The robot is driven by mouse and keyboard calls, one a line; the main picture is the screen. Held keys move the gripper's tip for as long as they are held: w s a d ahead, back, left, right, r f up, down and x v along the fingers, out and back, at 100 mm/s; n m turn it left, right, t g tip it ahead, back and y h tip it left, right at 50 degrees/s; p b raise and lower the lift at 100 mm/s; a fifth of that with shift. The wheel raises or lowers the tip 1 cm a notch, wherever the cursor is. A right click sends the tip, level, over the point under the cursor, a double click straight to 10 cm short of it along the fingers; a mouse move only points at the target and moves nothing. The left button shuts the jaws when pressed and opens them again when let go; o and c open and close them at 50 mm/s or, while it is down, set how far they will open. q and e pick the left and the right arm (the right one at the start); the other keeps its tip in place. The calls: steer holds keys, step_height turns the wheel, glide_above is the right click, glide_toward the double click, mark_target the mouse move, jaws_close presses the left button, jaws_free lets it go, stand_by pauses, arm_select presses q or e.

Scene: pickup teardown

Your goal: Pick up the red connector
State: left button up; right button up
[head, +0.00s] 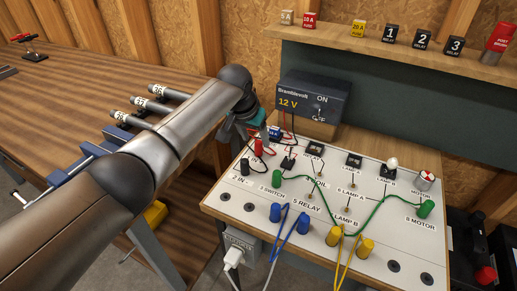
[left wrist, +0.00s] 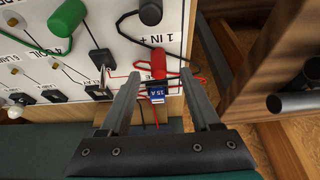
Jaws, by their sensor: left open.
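The red connector (left wrist: 157,72) lies at the edge of the white panel beside the "1 IN +" label, with a thin red lead. In the left wrist view it sits between the fingertips of my left gripper (left wrist: 159,76), with gaps visible on both sides. In the head view the red connector (head: 259,148) shows just below my left gripper (head: 250,131), whose fingers are partly hidden by the arm. The left gripper is open and holds nothing. My right gripper is not in view.
A blue 15 A fuse (left wrist: 157,95) is near the fingers, as are black connectors (left wrist: 150,12). The 12 V supply box (head: 313,102) stands behind the panel (head: 310,262). Green, blue and yellow plugs with leads occupy the panel. A wooden bench (head: 75,75) is at left.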

mark_target(258, 143)
arm_select(q)
steer(key=shift+b+x, duration=1.15)
steer(key=shift+x, duration=1.2)
steer(key=shift+d, duration=0.1)
steer(key=shift+c, duration=1.2)
jaws_close()
